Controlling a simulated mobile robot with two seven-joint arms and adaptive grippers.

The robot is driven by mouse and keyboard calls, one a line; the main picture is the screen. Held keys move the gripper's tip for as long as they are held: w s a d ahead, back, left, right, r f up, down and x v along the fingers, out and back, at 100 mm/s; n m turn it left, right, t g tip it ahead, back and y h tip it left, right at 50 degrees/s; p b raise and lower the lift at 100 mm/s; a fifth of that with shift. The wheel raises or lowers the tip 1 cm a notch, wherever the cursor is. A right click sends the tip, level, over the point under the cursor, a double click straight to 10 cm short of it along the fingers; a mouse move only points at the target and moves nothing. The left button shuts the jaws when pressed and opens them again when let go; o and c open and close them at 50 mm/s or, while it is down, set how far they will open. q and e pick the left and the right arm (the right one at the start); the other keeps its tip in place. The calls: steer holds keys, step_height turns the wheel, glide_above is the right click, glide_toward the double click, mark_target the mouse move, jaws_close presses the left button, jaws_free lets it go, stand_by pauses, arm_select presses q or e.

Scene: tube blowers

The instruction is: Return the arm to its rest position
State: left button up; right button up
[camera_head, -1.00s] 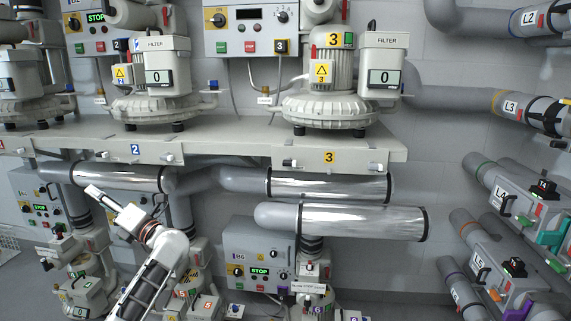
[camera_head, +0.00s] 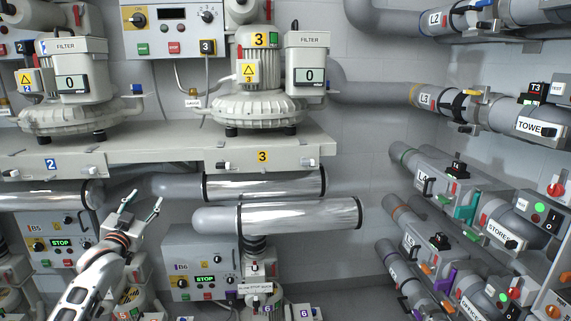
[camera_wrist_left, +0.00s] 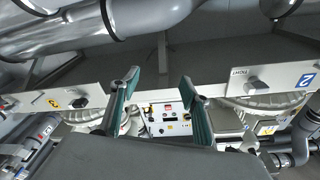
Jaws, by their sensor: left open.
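My left arm comes in from the lower left of the head view. Its gripper (camera_head: 141,202) is open and empty, with two teal-lined fingers pointing up and right, in front of the lower wall by the B5 control box (camera_head: 62,246). In the left wrist view the two fingers (camera_wrist_left: 157,92) stand apart with nothing between them. A control panel (camera_wrist_left: 168,119) shows behind the gap, at a distance. My right gripper is in neither view.
A shelf (camera_head: 130,160) with blowers 2 and 3 (camera_head: 262,85) spans the upper left. Shiny pipes (camera_head: 300,214) run below it. The B6 box (camera_head: 200,268) stands lower centre. Labelled pipes with valves (camera_head: 455,185) line the right wall. Bare wall lies between.

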arm_select(q)
steer(key=s+d+f+m+g, duration=0.1)
steer(key=s+d+f, duration=0.3)
steer(key=f, duration=0.5)
steer(key=s+d+f+g+h, duration=0.1)
steer(key=s+d+f+g, duration=0.15)
steer(key=s+f, duration=0.45)
steer(key=s+d+f+m+g, duration=0.1)
steer(key=s+d+f, duration=0.25)
steer(key=f, duration=0.65)
steer(key=s+d+f+g, duration=0.1)
steer(key=s+d+f, duration=0.3)
steer(key=s, duration=0.7)
steer(key=s+d+f+n+g+h, duration=0.1)
steer(key=s+d+f, duration=0.3)
steer(key=s, duration=0.6)
steer(key=s+d+f+g+h, duration=0.1)
steer(key=s+d+f, duration=0.3)
steer(key=s, duration=0.7)
steer(key=shift+s+d+f+g, duration=0.25)
steer(key=shift+s+f+g, duration=0.1)
steer(key=shift+f+g, duration=0.2)
